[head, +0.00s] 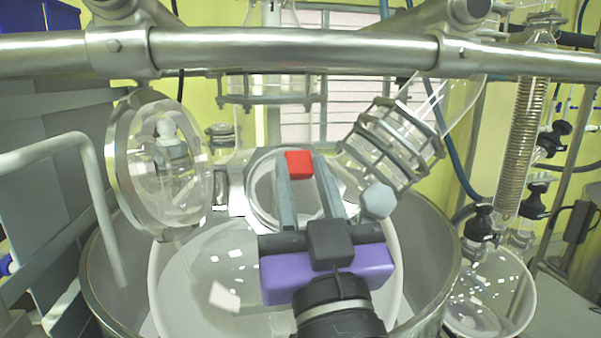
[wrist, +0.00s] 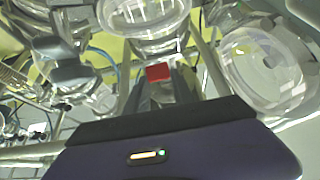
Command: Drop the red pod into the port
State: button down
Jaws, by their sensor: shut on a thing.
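The red pod (head: 299,164) is a small red block held between the fingertips of my gripper (head: 301,172). It also shows in the wrist view (wrist: 158,72), at the tips of the two grey fingers. My gripper is shut on it. In the head view the pod appears in front of the far part of a round metal-rimmed opening (head: 262,222) on top of the glass reactor, which I take to be the port. My gripper's fingers and purple body cover part of this opening. I cannot tell how high the pod is above it.
A round glass flange with its lid open (head: 160,160) stands to the left of my gripper. A clamped, slanted glass neck (head: 392,145) stands close on the right. A thick metal bar (head: 300,52) crosses above. A coiled glass condenser (head: 522,135) is farther right.

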jog(key=shift+w+a+f+b, duration=0.2)
jog(key=shift+w+f+b, duration=0.4)
jog(key=shift+w+f, duration=0.2)
jog(key=shift+w+a+f+b, duration=0.25)
jog(key=shift+w+f+b, duration=0.35)
jog(key=shift+w, duration=0.25)
jog(key=shift+w+a+f+b, duration=0.2)
jog(key=shift+w+f+b, duration=0.35)
jog(key=shift+w+f, duration=0.25)
jog(key=c, duration=1)
grip_release()
